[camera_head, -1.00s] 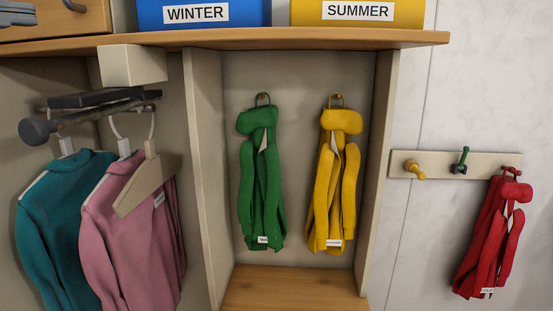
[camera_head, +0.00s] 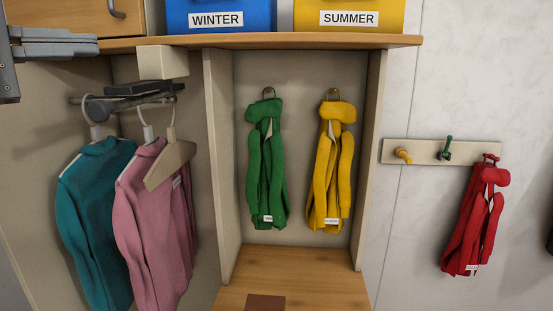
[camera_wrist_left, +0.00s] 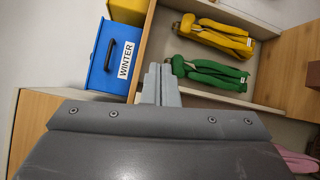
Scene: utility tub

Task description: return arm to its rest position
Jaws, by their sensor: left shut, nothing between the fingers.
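My left gripper (camera_head: 62,42) shows at the upper left of the head view, in front of the drawer and near the left end of the shelf. Its fingers are together with nothing between them. In the left wrist view the shut fingers (camera_wrist_left: 160,84) point toward the shelf edge, beside the blue WINTER box (camera_wrist_left: 113,62). My right gripper is in neither view.
A wooden shelf (camera_head: 300,42) holds the blue WINTER box (camera_head: 218,14) and yellow SUMMER box (camera_head: 349,15). Green (camera_head: 266,170) and yellow (camera_head: 330,170) jackets hang in the cubby. Teal (camera_head: 95,215) and pink (camera_head: 155,230) tops hang left. A red jacket (camera_head: 473,225) hangs right.

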